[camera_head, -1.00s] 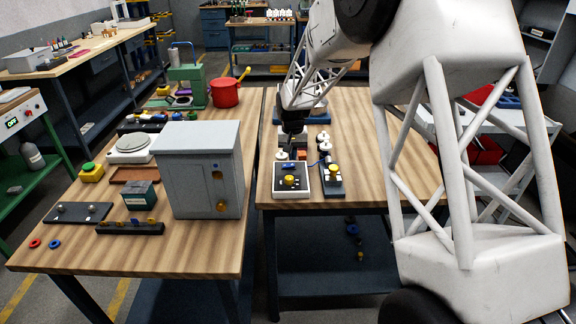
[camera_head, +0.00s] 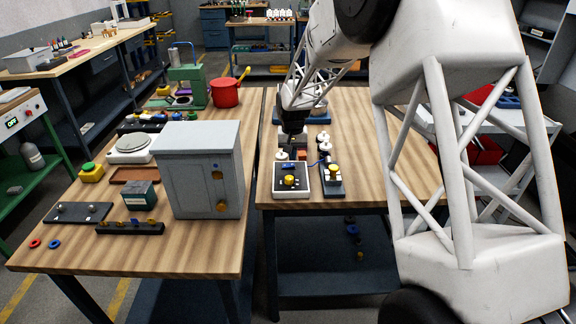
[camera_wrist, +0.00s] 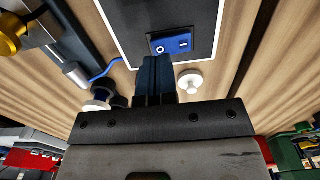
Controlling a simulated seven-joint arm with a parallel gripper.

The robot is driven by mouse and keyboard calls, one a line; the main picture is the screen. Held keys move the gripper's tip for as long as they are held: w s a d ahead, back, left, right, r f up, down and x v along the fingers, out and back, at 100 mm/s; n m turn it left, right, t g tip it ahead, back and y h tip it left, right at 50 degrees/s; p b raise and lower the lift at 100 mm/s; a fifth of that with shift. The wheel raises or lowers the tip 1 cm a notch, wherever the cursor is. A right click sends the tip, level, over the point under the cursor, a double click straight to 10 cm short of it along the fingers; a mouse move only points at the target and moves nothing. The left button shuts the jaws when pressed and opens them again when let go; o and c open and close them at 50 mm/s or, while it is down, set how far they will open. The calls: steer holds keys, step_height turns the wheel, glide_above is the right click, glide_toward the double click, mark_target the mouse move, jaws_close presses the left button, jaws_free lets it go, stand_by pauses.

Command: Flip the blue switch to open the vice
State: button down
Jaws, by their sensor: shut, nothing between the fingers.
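The blue switch (camera_head: 291,163) is a small rocker on the dark, white-edged panel (camera_head: 277,190) at the front left of the right bench. In the wrist view the blue switch (camera_wrist: 171,44) sits in a black frame and shows a white ring mark at its left end. My gripper (camera_head: 293,138) is over the bench behind the panel. In the wrist view my gripper (camera_wrist: 156,62) has its fingers together and empty, with the tips close to the near edge of the switch. I cannot tell if they touch it. The vice cannot be made out clearly; my gripper covers part of the area behind the panel.
White round knobs (camera_head: 323,136) stand nearby. A grey cabinet (camera_head: 199,175) stands left on the other bench.

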mark_target(292, 164)
steer(key=shift+f, duration=1.2)
stand_by(1.1)
steer(key=shift+r, duration=3.5)
